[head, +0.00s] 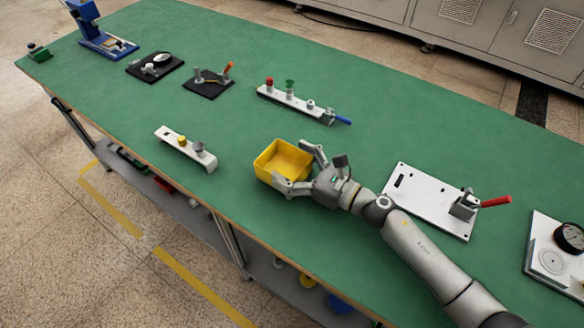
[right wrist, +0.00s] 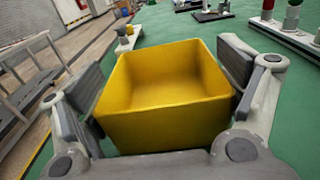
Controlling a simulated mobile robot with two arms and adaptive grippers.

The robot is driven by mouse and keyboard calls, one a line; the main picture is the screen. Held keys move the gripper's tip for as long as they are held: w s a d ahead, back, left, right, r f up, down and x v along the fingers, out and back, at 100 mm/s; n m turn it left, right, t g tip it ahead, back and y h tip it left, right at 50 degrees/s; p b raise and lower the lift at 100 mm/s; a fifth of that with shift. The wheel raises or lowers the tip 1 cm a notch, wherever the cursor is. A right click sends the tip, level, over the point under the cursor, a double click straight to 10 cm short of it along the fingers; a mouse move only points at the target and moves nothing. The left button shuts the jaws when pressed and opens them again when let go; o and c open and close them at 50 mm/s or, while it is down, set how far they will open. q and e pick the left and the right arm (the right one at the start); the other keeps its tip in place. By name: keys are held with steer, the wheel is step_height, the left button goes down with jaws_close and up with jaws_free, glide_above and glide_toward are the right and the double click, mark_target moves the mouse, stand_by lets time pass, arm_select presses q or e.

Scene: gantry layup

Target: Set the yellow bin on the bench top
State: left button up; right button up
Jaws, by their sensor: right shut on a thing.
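The yellow bin (head: 281,158) is an open, empty box over the near middle of the green bench top (head: 385,122). My right gripper (head: 291,164) reaches it from the right and is shut on it, with one finger on each side. In the right wrist view the bin (right wrist: 165,85) sits upright between the two finger pads, its inside empty. I cannot tell whether its underside touches the bench top or is slightly above it. My left gripper is not in view.
A white bar with knobs (head: 184,150) lies left of the bin, and a longer bar with a blue handle (head: 292,102) lies behind it. A white plate with a red-handled clamp (head: 425,198) is to the right. Green surface around the bin is clear.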

steer(key=shift+f, duration=0.4)
steer(key=shift+f+b, duration=0.3)
steer(key=o, duration=0.9)
steer(key=shift+c, duration=0.2)
steer(key=shift+r, duration=0.1)
